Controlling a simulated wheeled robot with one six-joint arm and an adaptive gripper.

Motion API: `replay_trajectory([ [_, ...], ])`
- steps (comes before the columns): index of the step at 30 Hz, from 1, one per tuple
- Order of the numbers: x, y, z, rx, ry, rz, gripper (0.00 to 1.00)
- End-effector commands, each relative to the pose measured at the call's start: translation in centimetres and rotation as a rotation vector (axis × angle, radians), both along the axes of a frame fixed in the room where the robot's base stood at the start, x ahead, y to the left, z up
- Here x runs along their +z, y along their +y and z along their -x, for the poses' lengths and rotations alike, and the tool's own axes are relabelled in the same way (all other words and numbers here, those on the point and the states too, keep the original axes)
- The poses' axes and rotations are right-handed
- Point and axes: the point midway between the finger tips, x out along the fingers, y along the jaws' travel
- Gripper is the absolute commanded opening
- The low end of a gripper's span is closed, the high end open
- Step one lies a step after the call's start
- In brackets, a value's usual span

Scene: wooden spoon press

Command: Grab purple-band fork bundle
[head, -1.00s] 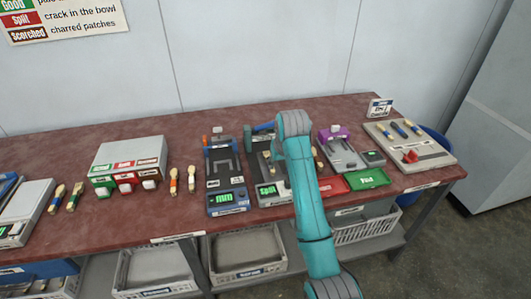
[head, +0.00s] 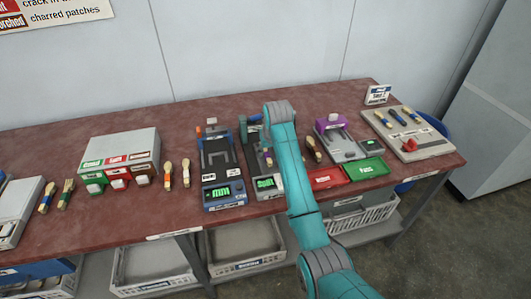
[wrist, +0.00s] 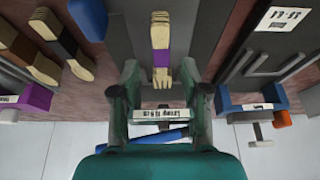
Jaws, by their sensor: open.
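The fork bundle (wrist: 160,42), pale wooden pieces with a purple band, lies on the dark bed of the middle press in the wrist view. My gripper (wrist: 160,78) is open there, with one finger on each side of the bundle's lower end. I cannot tell how high the fingers are above the bed, and neither is closed on the bundle. In the head view my arm covers most of the middle press (head: 266,183), and a bit of the bundle (head: 268,161) shows beside it.
A blue press (head: 222,193) stands left, a purple-topped press (head: 335,138) right. Red (head: 326,180) and green (head: 365,171) trays lie at the front right. A grey sorting box (head: 120,152) stands left.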

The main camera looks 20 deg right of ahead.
Motion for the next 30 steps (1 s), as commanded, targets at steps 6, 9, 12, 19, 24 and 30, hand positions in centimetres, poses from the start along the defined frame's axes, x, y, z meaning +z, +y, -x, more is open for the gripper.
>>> replay_trajectory([
  [6, -2.3, 0.2, -1.0, 0.000, 0.001, 0.000, 0.45],
  [9, -2.6, 0.2, -1.2, 0.000, 0.000, 0.000, 0.45],
  [12, -2.7, 0.2, -1.2, 0.000, 0.000, 0.000, 0.45],
  [19, -2.7, 0.2, -1.2, 0.000, 0.000, 0.000, 0.45],
  [24, -2.8, 0.2, -1.2, 0.000, 0.000, 0.000, 0.45],
  [30, -3.0, 0.2, -1.2, 0.000, 0.000, 0.000, 0.28],
])
